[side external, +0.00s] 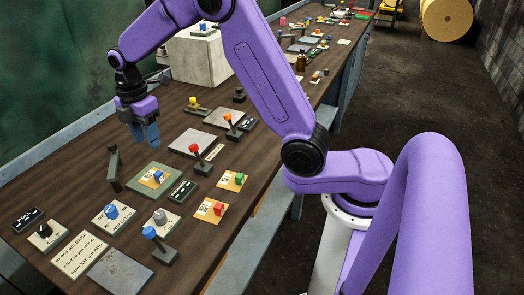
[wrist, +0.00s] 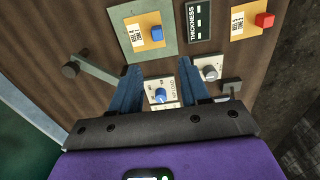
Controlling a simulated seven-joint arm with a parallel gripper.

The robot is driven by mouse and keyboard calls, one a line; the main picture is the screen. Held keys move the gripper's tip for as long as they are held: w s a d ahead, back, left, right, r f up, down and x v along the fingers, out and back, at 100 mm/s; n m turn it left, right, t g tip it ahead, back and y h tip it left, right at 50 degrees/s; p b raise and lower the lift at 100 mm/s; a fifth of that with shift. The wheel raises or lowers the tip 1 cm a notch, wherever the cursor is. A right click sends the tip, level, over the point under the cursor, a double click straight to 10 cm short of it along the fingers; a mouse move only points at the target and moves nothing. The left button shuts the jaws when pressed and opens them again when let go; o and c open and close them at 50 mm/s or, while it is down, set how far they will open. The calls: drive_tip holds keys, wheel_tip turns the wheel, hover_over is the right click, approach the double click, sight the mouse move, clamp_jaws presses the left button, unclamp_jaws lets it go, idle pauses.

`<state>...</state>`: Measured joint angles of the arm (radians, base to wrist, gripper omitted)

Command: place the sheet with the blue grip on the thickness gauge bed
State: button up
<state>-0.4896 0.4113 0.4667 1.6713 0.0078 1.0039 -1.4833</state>
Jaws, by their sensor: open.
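The sheet with the blue grip (side external: 155,178) is a small yellow-orange card with printed text and a blue block on it. It lies flat on a grey-green square bed (side external: 136,188), next to a dark plate marked THICKNESS (wrist: 198,22). The wrist view shows the blue-gripped sheet (wrist: 139,31) inside the bed's edges. My gripper (side external: 148,140) is above the bench with its blue fingers pointing down. In the wrist view its fingers (wrist: 160,66) are apart with nothing held between them, and the sheet is beyond the fingertips.
Sheets with a red grip (side external: 212,208) and a green grip (side external: 236,179) lie to the right. A dark swing arm (side external: 114,165) stands left of the bed. Plates with a blue knob (side external: 111,212) and grey knob (side external: 160,217), and a blue-topped lever (side external: 150,233), are in front.

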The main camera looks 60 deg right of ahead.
drive_tip(key=s+a+r+m, duration=0.1)
drive_tip(key=s+a+r, duration=0.1)
drive_tip(key=s, duration=0.5)
drive_tip(key=s+a+r+m, duration=0.1)
drive_tip(key=s+a, duration=0.1)
drive_tip(key=s, duration=0.5)
drive_tip(key=s+d+m, duration=0.1)
drive_tip(key=s+d, duration=0.3)
drive_tip(key=s, duration=0.6)
drive_tip(key=s+d+m, duration=0.2)
drive_tip(key=s+d, duration=0.2)
drive_tip(key=s, duration=0.7)
drive_tip(key=shift+f, duration=0.3)
